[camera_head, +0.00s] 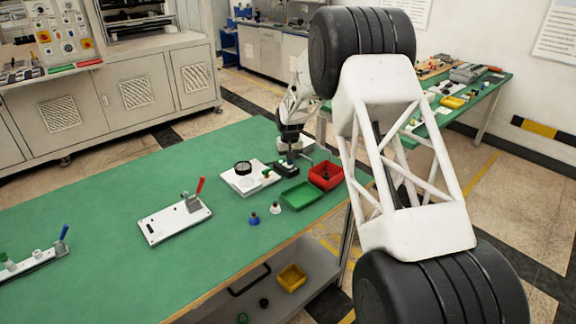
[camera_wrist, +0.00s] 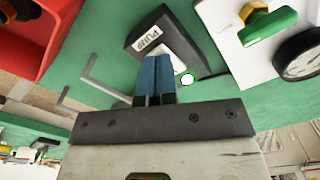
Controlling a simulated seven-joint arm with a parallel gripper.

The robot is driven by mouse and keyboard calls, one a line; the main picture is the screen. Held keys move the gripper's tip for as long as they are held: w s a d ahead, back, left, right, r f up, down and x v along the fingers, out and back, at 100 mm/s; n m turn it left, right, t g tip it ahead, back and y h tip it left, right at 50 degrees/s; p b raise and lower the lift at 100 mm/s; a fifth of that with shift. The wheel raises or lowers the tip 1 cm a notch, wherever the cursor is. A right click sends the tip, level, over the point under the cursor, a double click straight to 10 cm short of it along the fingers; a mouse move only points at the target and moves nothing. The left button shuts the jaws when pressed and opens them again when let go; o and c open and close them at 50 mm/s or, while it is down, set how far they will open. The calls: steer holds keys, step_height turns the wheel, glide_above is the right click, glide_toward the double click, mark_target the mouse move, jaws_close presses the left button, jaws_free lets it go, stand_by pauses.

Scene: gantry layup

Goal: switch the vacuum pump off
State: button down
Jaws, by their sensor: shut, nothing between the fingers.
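The pump switch is a dark box (camera_head: 286,170) on the green bench in the head view. In the wrist view the same dark box (camera_wrist: 135,44) carries a white label reading PUMP. A small round white spot with a green rim (camera_wrist: 186,79) shows beside the fingers, perhaps a lamp. My gripper (camera_wrist: 157,62) is shut and empty, its blue fingers together and overlapping the box's near part. In the head view my gripper (camera_head: 289,152) points down just above the box. The fingers hide part of the box's face, so I cannot tell contact or the switch's position.
A red bin (camera_head: 326,186) and a green tray (camera_head: 299,195) stand close by. A white plate (camera_head: 240,184) with a round gauge (camera_head: 243,168) and valve is left of the box. A grey bent rod (camera_wrist: 92,80) lies near. The bench's left is mostly clear around a red-handled clamp plate (camera_head: 165,228).

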steer(key=shift+f, duration=0.45)
stand_by(0.4)
steer(key=shift+r, duration=3.5)
steer(key=shift+d+r, duration=0.1)
